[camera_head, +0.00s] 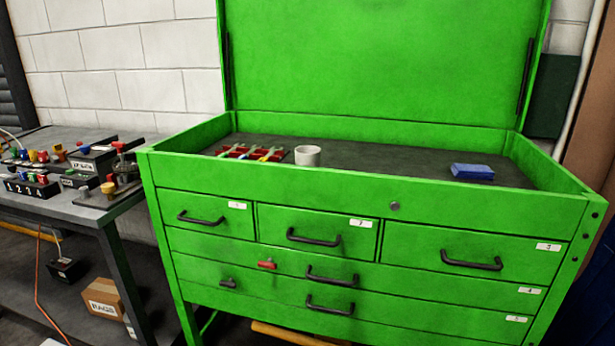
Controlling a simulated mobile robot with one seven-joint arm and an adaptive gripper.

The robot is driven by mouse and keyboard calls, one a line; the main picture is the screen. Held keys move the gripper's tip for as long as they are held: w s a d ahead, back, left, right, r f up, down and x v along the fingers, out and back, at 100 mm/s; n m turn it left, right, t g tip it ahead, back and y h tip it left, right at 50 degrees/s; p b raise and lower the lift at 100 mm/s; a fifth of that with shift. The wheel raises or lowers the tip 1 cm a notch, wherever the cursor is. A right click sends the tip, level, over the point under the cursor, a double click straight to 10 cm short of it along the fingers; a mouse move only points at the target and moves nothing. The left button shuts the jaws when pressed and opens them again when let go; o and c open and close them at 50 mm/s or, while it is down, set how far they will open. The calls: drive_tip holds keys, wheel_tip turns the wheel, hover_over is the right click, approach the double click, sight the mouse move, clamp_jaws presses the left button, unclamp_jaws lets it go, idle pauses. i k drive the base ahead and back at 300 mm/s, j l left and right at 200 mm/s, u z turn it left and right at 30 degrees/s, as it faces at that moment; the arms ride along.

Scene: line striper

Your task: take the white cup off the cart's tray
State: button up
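The white cup (307,155) stands upright on the dark tray surface in the top of the green cart (340,198). It is left of the middle, just right of a red holder with several coloured-handled tools (250,152). I cannot tell whether the cup touches the holder. The cart's tray (400,161) is open, with its green lid (385,60) raised at the back. My gripper is not in view.
A blue block-like item (472,171) lies at the tray's right side. Raised green walls ring the tray. A grey workbench (75,205) with switches and small parts stands left. A cardboard box (103,298) sits below it. Drawer handles stick out in front.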

sight(306, 155)
drive_tip(key=i+l+u, duration=0.2)
drive_tip(key=l, duration=0.2)
drive_tip(key=i+l+u, duration=0.3)
drive_tip(key=u, duration=0.15)
drive_tip(key=i+l+u, duration=0.1)
drive_tip(key=u, duration=0.2)
drive_tip(key=i+l+z, duration=0.15)
drive_tip(key=l, duration=0.3)
drive_tip(key=l+z, duration=0.1)
drive_tip(key=l, duration=0.3)
